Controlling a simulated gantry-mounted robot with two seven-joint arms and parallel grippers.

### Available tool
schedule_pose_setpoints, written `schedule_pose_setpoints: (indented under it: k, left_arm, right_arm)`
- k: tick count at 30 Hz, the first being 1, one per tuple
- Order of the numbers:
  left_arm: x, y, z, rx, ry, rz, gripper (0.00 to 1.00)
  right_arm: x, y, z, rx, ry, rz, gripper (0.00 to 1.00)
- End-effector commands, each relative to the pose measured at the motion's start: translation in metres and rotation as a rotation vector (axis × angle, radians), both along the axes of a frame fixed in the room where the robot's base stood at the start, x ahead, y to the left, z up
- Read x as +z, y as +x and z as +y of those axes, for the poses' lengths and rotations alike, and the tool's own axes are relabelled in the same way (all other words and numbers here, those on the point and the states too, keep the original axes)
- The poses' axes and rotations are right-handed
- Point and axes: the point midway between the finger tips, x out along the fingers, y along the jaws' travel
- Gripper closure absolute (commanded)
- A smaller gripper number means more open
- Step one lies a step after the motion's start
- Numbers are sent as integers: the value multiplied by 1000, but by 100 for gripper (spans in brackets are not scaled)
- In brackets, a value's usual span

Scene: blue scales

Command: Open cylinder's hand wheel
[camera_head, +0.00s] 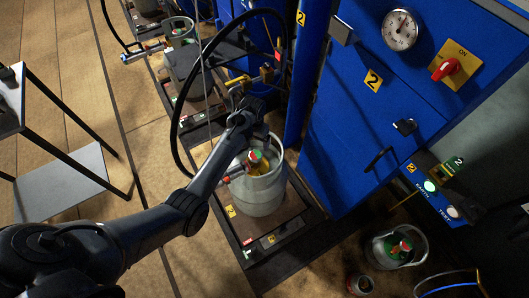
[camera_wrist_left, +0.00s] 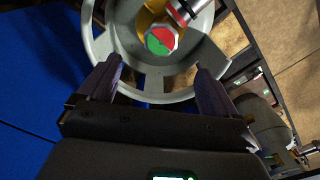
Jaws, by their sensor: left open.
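A grey-white gas cylinder (camera_head: 258,193) stands upright on a scale platform (camera_head: 262,246) labelled 2. Its hand wheel (camera_head: 255,156), red and green on top, sits inside the collar; it also shows in the left wrist view (camera_wrist_left: 161,40) beside a brass valve body (camera_wrist_left: 150,17). My left gripper (camera_wrist_left: 157,72) is open and empty. In the head view the left gripper (camera_head: 265,137) is at the far side of the collar, near the wheel. In the wrist view its two fingers point at the collar (camera_wrist_left: 155,92), with the wheel ahead between them. My right gripper is not in view.
A black hose (camera_head: 178,130) loops beside the left arm to the valve. A blue cabinet (camera_head: 335,150) with a gauge (camera_head: 400,29) and red knob (camera_head: 445,69) stands to the right. Another cylinder (camera_head: 397,247) stands at lower right. A metal table (camera_head: 65,180) is at left.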

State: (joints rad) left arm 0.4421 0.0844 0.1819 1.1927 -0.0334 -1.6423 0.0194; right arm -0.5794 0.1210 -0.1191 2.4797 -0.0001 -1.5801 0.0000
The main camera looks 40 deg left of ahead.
Motion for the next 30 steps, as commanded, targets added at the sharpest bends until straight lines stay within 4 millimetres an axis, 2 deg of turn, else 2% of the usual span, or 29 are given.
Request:
schedule_pose_setpoints:
  k: [18,24,30]
  left_arm:
    - [-90,0,0,0,1,1,8]
    - [-102,0,0,0,1,1,8]
    - [-103,0,0,0,1,-1,8]
  right_arm:
    - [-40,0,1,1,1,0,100]
    - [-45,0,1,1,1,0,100]
    - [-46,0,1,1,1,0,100]
